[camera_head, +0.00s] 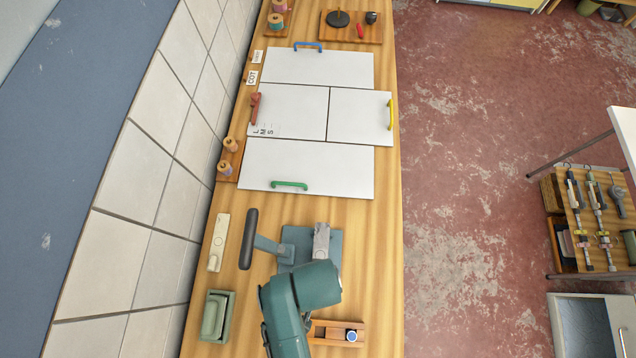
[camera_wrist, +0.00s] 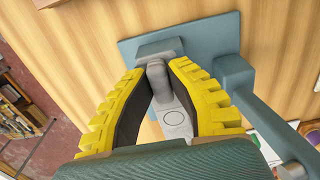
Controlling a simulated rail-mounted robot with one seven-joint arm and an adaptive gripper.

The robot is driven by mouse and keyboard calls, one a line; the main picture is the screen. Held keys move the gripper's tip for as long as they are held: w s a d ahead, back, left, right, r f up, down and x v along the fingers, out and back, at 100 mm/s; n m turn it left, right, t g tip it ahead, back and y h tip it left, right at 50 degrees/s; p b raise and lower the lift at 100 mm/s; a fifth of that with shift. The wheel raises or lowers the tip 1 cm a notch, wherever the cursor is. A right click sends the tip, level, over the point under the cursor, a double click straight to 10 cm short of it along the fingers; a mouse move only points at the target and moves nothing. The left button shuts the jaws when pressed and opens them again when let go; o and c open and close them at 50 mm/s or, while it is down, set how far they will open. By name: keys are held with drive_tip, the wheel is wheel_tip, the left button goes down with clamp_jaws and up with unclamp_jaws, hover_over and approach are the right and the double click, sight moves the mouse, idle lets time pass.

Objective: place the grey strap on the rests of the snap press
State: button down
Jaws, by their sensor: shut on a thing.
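The snap press stands on the front part of the bench. It has a teal base plate (camera_head: 297,238) and a lever with a dark handle (camera_head: 248,238). In the wrist view, the teal plate (camera_wrist: 215,32) lies below my gripper and carries a grey block (camera_wrist: 160,48). My gripper (camera_wrist: 160,78) is over the press, its yellow-backed fingers closed around the grey strap (camera_wrist: 174,116). The strap shows a round mark and reaches towards the grey block. I cannot tell whether it touches the rests. In the head view, my arm hides the gripper and part of the press.
A green tray (camera_head: 230,310) and a pale panel (camera_head: 217,242) lie left of the press. A wooden holder (camera_head: 322,334) with a blue-topped piece stands in front. White boards (camera_head: 305,168) with coloured handles cover the bench behind. The bench's right edge drops to a red floor (camera_head: 470,200).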

drive_tip(key=shift+f, duration=1.4)
drive_tip(key=shift+f, duration=0.15)
drive_tip(key=c, duration=1.1)
unclamp_jaws()
